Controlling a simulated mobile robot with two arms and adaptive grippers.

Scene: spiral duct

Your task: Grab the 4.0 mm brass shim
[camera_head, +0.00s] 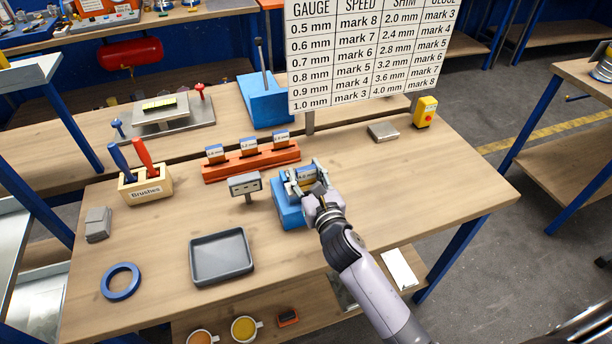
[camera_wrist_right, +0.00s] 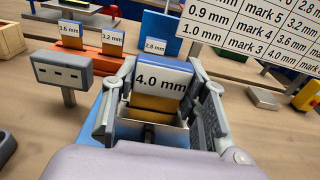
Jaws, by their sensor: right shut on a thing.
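The 4.0 mm brass shim (camera_wrist_right: 160,82) is a brass plate with a white label and blue top edge. It stands upright between the fingers of my right gripper (camera_wrist_right: 155,112), which is shut on it. In the head view the right gripper (camera_head: 306,178) is at a blue block (camera_head: 288,209) near the table's middle. The shim's lower part is hidden, so I cannot tell whether it still touches the block. My left gripper is not in view.
An orange rack (camera_head: 251,163) behind holds three other labelled shims. A small grey display (camera_head: 245,184) stands close left of the gripper. A grey tray (camera_head: 221,257), a blue ring (camera_head: 121,281) and a brush box (camera_head: 146,187) lie further left. The right tabletop is mostly clear.

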